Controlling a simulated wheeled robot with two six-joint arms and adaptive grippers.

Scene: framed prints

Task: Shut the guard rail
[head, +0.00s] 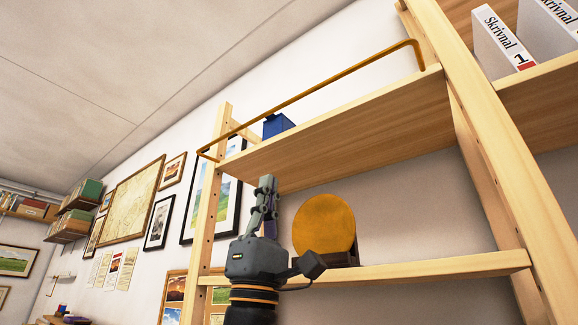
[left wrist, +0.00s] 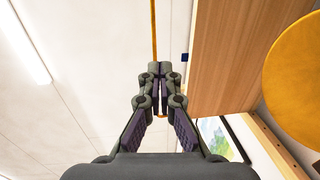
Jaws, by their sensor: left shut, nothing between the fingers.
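The guard rail (head: 310,88) is a thin orange-yellow bar with bent ends, running along the upper wooden shelf (head: 345,128), with a gap between bar and board. My left gripper (head: 267,182) points upward below the rail, in front of the upper shelf's lower edge, with its fingers together and empty. In the left wrist view the rail (left wrist: 154,30) runs down to the closed fingertips (left wrist: 159,68), which hide part of it; whether they touch cannot be told. The shelf's underside (left wrist: 235,55) is to the right there. My right gripper is in neither view.
A blue box (head: 276,125) sits on the upper shelf. An orange disc-shaped object (head: 324,226) stands on the lower shelf (head: 400,270), right of my gripper. White binders (head: 497,42) stand at upper right. Framed prints (head: 137,200) hang on the wall. Space left of the shelf unit looks free.

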